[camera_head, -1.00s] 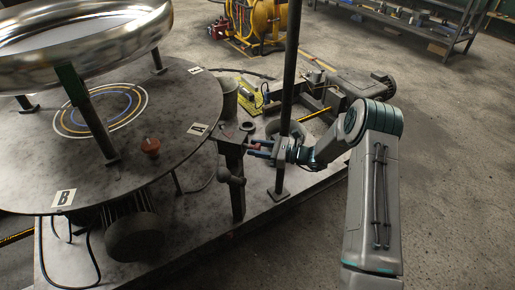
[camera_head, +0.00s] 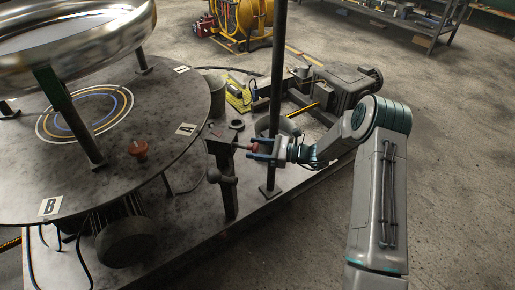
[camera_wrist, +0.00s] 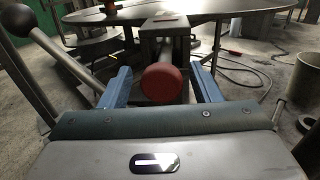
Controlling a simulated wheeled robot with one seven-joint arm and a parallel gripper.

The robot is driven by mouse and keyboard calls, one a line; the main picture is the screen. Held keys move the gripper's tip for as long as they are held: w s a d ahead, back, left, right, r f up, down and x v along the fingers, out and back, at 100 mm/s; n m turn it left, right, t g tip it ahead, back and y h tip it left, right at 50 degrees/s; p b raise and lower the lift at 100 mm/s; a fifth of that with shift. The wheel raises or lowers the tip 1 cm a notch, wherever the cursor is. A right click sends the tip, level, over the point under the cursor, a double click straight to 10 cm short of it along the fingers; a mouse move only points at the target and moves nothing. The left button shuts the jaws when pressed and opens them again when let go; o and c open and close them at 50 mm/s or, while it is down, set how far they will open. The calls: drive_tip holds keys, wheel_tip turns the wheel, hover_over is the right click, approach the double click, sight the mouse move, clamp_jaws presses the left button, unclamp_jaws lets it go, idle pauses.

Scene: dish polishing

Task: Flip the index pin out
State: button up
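The index pin's red knob (camera_head: 257,148) sits at the end of a short rod that points out from the dark post (camera_head: 222,150) beside the round table. In the wrist view the round red knob (camera_wrist: 161,82) is centred between my two blue fingers. My gripper (camera_head: 262,150) reaches in from the right, its fingers pointing at the post. In the wrist view my gripper (camera_wrist: 162,88) is open, with a visible gap between the knob and each finger. The pin's tip and the hole it enters are hidden.
The round table (camera_head: 150,180) carries a polished metal ring (camera_head: 80,30) and a small red-brown knob (camera_head: 138,149). A thin upright pole (camera_head: 278,80) stands close to my gripper. A lever with a black ball (camera_wrist: 17,20) rises at the wrist view's left. A motor (camera_head: 345,88) lies behind.

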drive_tip(key=s+d, duration=0.1)
drive_tip(key=d, duration=1.2)
drive_tip(key=shift+s+d+b, duration=0.25)
drive_tip(key=shift+d+b, duration=0.15)
drive_tip(key=s+a+r+n+g+h+p, duration=0.2)
drive_tip(key=s+r+n+g+h+p, duration=0.15)
drive_tip(key=s+r+n+h, duration=0.8)
drive_tip(key=s+d+r+n+t+h+p, duration=0.2)
drive_tip(key=s+r, duration=0.4)
drive_tip(key=s, duration=0.3)
drive_tip(key=s+d+r+n+t+h+p, duration=0.2)
drive_tip(key=s+d+r+n+h, duration=0.2)
drive_tip(key=s, duration=0.5)
wheel_tip(320, 180, up, 3)
drive_tip(key=shift+s+d+r+n, duration=0.1)
drive_tip(key=shift+s+d+n, duration=0.15)
drive_tip(key=shift+d+n, duration=0.7)
